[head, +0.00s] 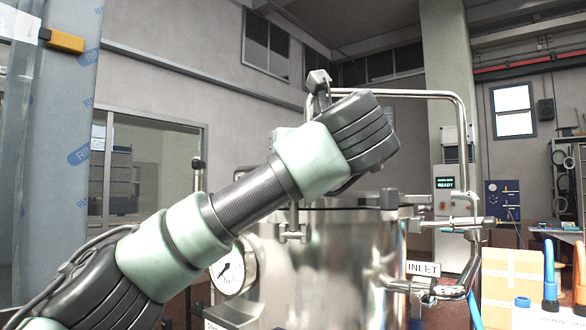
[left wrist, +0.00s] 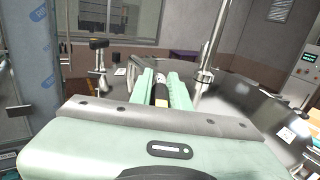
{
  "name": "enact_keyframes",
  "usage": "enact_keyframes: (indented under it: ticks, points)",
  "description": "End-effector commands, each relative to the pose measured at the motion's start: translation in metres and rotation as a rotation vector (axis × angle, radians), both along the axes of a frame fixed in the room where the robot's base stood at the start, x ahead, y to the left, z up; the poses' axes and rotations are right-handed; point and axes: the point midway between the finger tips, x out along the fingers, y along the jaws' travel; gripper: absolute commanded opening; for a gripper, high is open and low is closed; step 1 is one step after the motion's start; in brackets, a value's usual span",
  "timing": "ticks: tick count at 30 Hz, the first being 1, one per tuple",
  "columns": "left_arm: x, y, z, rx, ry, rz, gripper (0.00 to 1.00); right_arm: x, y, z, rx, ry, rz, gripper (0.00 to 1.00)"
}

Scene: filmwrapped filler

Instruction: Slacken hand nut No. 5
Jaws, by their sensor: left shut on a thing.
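The vessel (head: 335,265) is a shiny steel drum with a lid (left wrist: 235,95). My left arm reaches across it in the head view, and its wrist hides the gripper there. In the left wrist view my left gripper (left wrist: 161,82) has its two pale green fingers close together over the lid, shut on a dark, narrow piece (left wrist: 160,93), which looks like a hand nut; its number cannot be read. Another hand nut (left wrist: 98,62) with a black top stands at the lid's left edge. A T-shaped hand nut (head: 293,235) hangs at the vessel's front. My right gripper is out of view.
A steel pipe (head: 462,150) loops over the vessel and down its right side. A pressure gauge (head: 229,267) sits at the vessel's left front. An INLET sign (head: 423,268) is at the right. Cardboard boxes (head: 512,275) stand further right. A steel post (left wrist: 207,50) rises close behind my left fingers.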

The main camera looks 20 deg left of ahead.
Motion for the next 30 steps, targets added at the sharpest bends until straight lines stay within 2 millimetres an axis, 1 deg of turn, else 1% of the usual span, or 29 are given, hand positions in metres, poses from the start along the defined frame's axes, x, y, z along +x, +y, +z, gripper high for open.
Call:
enact_keyframes:
  ticks: [3, 14, 18, 30]
  points:
    - [-0.002, 0.002, -0.001, -0.002, 0.004, 0.117, 0.0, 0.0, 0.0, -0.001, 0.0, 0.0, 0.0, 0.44]
    - [-0.011, 0.008, -0.002, -0.003, 0.005, 0.459, 0.0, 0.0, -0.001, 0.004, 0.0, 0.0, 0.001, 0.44]
    - [-0.015, 0.01, 0.0, -0.003, 0.002, 0.57, 0.0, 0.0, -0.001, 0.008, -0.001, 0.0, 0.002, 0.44]
    - [-0.018, 0.011, -0.002, -0.005, 0.01, 0.72, 0.0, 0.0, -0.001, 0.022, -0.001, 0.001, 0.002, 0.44]
